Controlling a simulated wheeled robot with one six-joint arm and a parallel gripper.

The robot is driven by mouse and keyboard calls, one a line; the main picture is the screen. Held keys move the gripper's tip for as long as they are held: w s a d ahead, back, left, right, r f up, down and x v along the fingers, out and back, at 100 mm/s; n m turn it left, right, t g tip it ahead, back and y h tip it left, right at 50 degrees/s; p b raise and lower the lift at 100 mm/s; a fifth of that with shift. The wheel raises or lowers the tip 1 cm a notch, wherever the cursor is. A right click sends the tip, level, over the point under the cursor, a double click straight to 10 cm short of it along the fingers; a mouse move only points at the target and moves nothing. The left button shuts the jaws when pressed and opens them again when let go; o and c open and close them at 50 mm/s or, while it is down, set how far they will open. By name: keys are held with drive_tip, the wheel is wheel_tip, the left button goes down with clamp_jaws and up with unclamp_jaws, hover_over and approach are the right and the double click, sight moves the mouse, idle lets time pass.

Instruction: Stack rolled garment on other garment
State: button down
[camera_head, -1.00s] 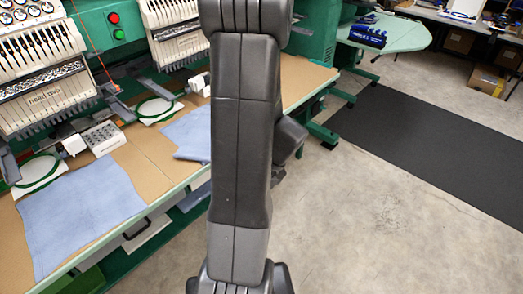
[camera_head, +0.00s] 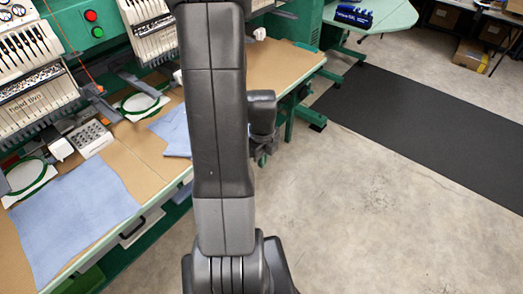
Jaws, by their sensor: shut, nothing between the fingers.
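A light blue garment (camera_head: 75,218) lies spread flat on the brown table at the left, its near edge by the table's front edge. A second light blue garment (camera_head: 172,131) lies farther back and to the right, apart from the first. My arm covers its right part, and I cannot tell whether it is rolled. My arm stands upright across the middle of the view. A dark wrist part shows at its right side, but the gripper fingers do not show.
The brown tabletop (camera_head: 140,152) has bare room between the garments. Embroidery heads (camera_head: 30,105), round hoops (camera_head: 142,102) and a light box with holes (camera_head: 91,138) stand along its back. Open concrete floor (camera_head: 375,215) lies at right, with a black mat (camera_head: 425,125).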

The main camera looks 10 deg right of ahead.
drive_tip(key=shift+w+a+f+p, duration=0.4)
drive_tip(key=shift+w+a+f, duration=0.35)
drive_tip(key=shift+f, duration=0.25)
drive_tip(key=shift+w+a+f+p, duration=0.4)
drive_tip(key=shift+w+a+f, duration=0.1)
drive_tip(key=shift+w+f, duration=0.4)
